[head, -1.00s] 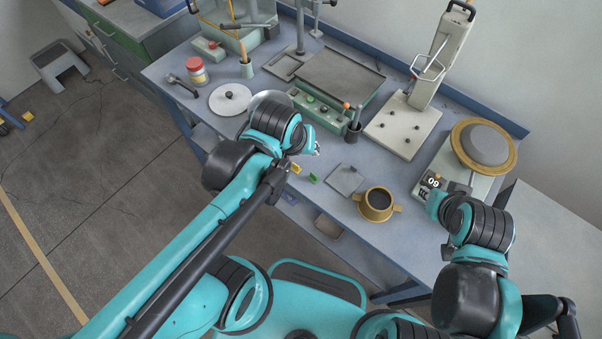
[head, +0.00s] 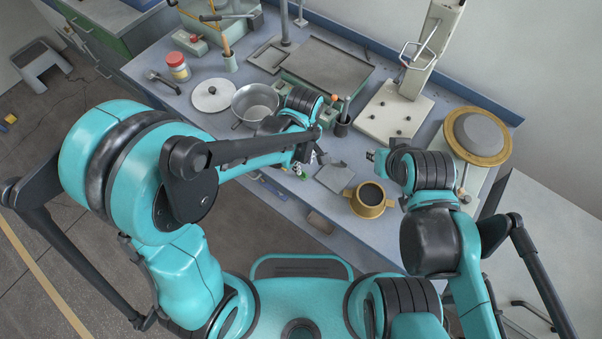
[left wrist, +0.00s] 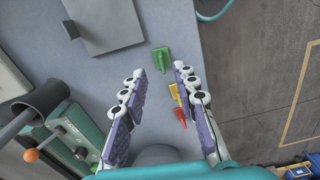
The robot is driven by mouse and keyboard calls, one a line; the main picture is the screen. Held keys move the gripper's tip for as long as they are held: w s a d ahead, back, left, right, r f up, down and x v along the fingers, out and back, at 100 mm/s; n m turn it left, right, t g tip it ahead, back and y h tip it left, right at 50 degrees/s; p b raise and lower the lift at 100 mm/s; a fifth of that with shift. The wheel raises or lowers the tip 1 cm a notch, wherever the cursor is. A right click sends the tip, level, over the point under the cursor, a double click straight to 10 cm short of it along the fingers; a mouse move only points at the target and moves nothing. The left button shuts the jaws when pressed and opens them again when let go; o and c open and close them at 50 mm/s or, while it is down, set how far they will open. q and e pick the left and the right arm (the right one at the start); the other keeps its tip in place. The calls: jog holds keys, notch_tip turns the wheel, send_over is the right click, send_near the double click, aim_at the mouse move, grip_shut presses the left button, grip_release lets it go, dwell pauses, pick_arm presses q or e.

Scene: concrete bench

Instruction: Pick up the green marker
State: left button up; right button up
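The green marker (left wrist: 161,60) is a short block-like piece on the bench near its front edge. In the left wrist view it lies just beyond my fingertips, roughly between their lines. In the head view the green marker (head: 305,177) shows only as a small patch by my left gripper (head: 299,166). The left gripper (left wrist: 160,73) is open and empty, its two fingers spread and pointing at the marker. My right gripper (head: 376,156) is above the bench, left of the scale with the gold-rimmed plate; its fingers are too small to tell open or shut.
A yellow piece (left wrist: 175,94) and a red piece (left wrist: 180,118) lie close to the marker, by my right-hand finger in the left wrist view. A grey plate (head: 335,177) and a brass cup (head: 369,200) stand nearby. A metal pan (head: 255,101) is behind my left arm.

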aim_at(303, 171)
pick_arm(q)
notch_tip(303, 171, down, 5)
jog(key=shift+s+r+b, duration=0.15)
jog(key=shift+b, duration=0.9)
jog(key=shift+r, duration=0.1)
grip_shut()
jog(key=shift+r, duration=0.1)
